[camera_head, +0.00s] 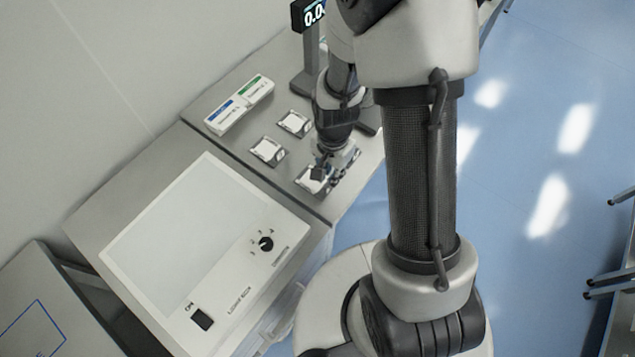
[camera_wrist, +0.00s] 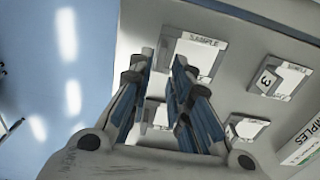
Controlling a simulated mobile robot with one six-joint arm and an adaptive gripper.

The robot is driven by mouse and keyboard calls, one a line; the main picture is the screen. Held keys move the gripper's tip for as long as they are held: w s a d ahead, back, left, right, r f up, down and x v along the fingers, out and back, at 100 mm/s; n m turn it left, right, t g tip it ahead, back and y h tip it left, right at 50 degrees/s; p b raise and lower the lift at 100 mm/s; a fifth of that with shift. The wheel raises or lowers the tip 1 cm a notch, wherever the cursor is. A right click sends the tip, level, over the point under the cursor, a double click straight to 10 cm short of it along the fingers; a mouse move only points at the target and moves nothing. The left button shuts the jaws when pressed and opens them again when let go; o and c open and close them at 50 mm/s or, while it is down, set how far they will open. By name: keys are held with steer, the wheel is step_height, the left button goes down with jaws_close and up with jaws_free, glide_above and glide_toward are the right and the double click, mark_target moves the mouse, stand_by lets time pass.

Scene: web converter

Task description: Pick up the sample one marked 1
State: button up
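Several flat, square, pale samples lie on the grey worktop. In the head view, two lie clear, one farther back (camera_head: 293,123) and one nearer (camera_head: 267,151). Another sample (camera_head: 312,178) lies by my gripper (camera_head: 322,168), which partly covers it. In the wrist view, one sample (camera_wrist: 277,81) shows a 3. Another sample (camera_wrist: 201,57), headed SAMPLE, lies just past the right fingertip; its number is not readable. Two more samples show lower down, one (camera_wrist: 247,126) at right and one partly behind the fingers. No 1 is readable. My gripper (camera_wrist: 160,66) is open, its blue-padded fingers apart and pointing toward the worktop.
A box with blue and green labels (camera_head: 240,104) stands behind the samples. A display on a post (camera_head: 305,65) stands at the back. A white light box with a knob (camera_head: 190,250) is at left. The worktop edge drops to blue floor (camera_head: 520,120).

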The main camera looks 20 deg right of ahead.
mark_target(320, 191)
steer(key=f, duration=0.2)
steer(key=f+b, duration=0.1)
steer(key=f, duration=0.2)
steer(key=shift+s+a+f, duration=0.1)
steer(key=shift+s+a, duration=0.05)
steer(key=shift+a, duration=0.05)
jaws_close()
